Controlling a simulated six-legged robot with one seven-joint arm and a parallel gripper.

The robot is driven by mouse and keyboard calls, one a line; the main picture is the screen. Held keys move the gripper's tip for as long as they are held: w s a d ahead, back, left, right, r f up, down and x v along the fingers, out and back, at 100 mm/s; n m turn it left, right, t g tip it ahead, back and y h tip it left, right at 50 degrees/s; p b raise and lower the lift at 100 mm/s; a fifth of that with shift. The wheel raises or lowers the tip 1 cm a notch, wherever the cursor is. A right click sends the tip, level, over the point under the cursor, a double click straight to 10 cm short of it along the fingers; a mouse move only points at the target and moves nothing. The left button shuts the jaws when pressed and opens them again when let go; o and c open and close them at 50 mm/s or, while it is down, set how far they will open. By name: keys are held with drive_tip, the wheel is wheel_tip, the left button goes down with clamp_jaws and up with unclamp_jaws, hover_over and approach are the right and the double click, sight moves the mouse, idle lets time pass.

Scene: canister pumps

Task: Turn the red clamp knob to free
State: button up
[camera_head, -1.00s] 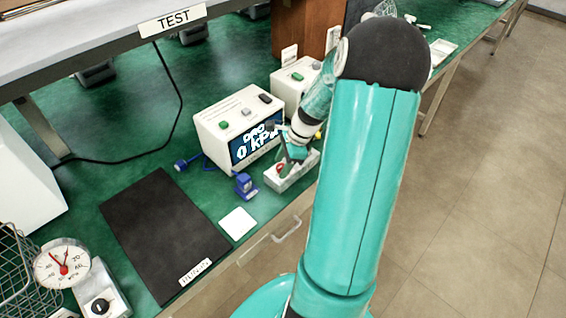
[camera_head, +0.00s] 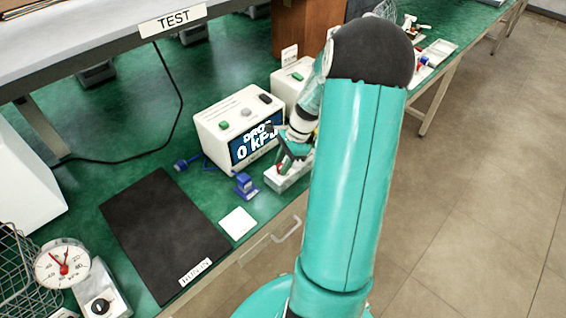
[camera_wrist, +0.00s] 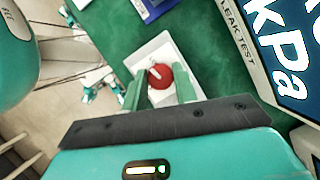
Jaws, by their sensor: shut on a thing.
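The red clamp knob (camera_wrist: 160,76) is round with a pale pointer mark, and it sits on a white clamp block (camera_wrist: 142,56). In the wrist view, my gripper (camera_wrist: 159,92) has its two green fingers on either side of the knob, shut on it. In the head view, my gripper (camera_head: 286,158) reaches down to the white block (camera_head: 279,182) in front of the leak tester. There the knob is mostly hidden by the fingers.
The leak tester (camera_head: 212,131) with its kPa display stands close behind the block. A blue fitting (camera_head: 244,185) is just left of it. A black mat (camera_head: 150,229), a white square (camera_head: 238,223) and a dial gauge (camera_head: 62,263) lie further left. The bench edge is close in front.

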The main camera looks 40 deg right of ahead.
drive_tip(key=n+g, duration=0.1)
drive_tip(key=n, duration=0.3)
drive_tip(key=shift+w+n+g, duration=0.15)
drive_tip(key=shift+n+g, duration=0.15)
drive_tip(key=shift+g, duration=0.1)
drive_tip(key=n+g, duration=0.1)
drive_tip(key=n, duration=0.2)
drive_tip(key=shift+n, duration=0.3)
drive_tip(key=n+g+h, duration=0.1)
drive_tip(key=n, duration=0.2)
drive_tip(key=shift+w+n, duration=0.1)
drive_tip(key=shift+n, duration=0.2)
drive_tip(key=shift+n+g+h, duration=0.5)
drive_tip(key=shift+n+g, duration=0.2)
drive_tip(key=shift+n, duration=1.1)
drive_tip(key=o, duration=1)
drive_tip(key=shift+c, duration=0.2)
